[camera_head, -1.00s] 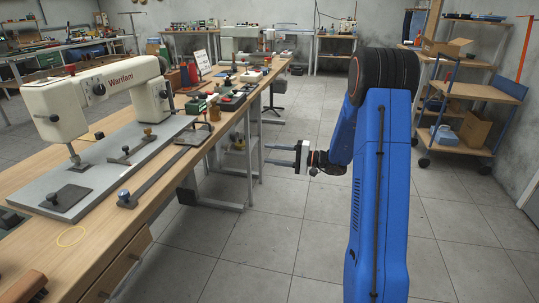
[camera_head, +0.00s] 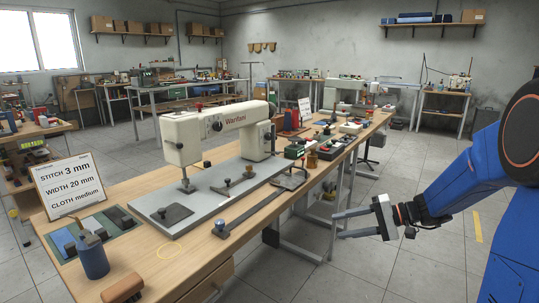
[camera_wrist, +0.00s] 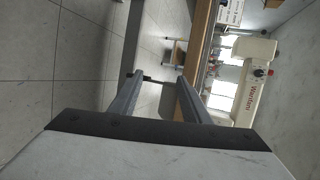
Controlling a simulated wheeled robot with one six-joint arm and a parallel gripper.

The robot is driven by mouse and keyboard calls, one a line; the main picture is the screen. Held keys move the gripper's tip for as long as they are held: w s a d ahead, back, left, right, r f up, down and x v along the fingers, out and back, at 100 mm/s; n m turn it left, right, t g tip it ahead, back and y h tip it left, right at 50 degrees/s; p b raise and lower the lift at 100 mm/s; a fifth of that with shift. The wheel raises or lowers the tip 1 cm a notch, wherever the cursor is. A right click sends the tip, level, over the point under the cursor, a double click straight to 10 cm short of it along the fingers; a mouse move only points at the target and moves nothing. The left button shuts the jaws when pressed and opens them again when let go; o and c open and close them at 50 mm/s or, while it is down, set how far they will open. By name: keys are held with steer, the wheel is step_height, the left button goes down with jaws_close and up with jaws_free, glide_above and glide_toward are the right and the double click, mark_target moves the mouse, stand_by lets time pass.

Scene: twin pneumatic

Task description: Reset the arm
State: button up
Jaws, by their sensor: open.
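My gripper (camera_head: 340,225) is open and empty in the head view. It hangs over the floor just right of the workbench's front edge, its fingers pointing left toward the bench. My blue arm (camera_head: 465,185) reaches in from the right. In the wrist view the two fingers of my gripper (camera_wrist: 158,92) are spread apart with nothing between them. The wooden workbench (camera_head: 160,252) carries a cream sewing machine (camera_head: 185,140) on a grey plate (camera_head: 205,207). The sewing machine also shows at the right of the wrist view (camera_wrist: 250,90), turned sideways.
A sign (camera_head: 70,183) reading stitch 3 mm, width 20 mm, cloth medium stands at the bench's left end. A blue spool (camera_head: 93,258) and a brown-handled tool (camera_head: 123,288) are near the front. Tiled floor (camera_head: 440,255) is free below and around my gripper.

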steer(key=s+a+r+n+g+h, duration=0.1)
steer(key=s+a+n+g+h, duration=0.15)
steer(key=s, duration=0.75)
steer(key=s+d+n+t+h, duration=0.1)
steer(key=s+d+h, duration=0.2)
steer(key=s, duration=0.7)
steer(key=s+d+t+h, duration=0.2)
steer(key=s+d+h, duration=0.2)
steer(key=s+h, duration=0.3)
steer(key=s, duration=0.4)
steer(key=shift+d+r+n, duration=0.2)
steer(key=shift+d+n, duration=0.1)
steer(key=shift+n, duration=0.05)
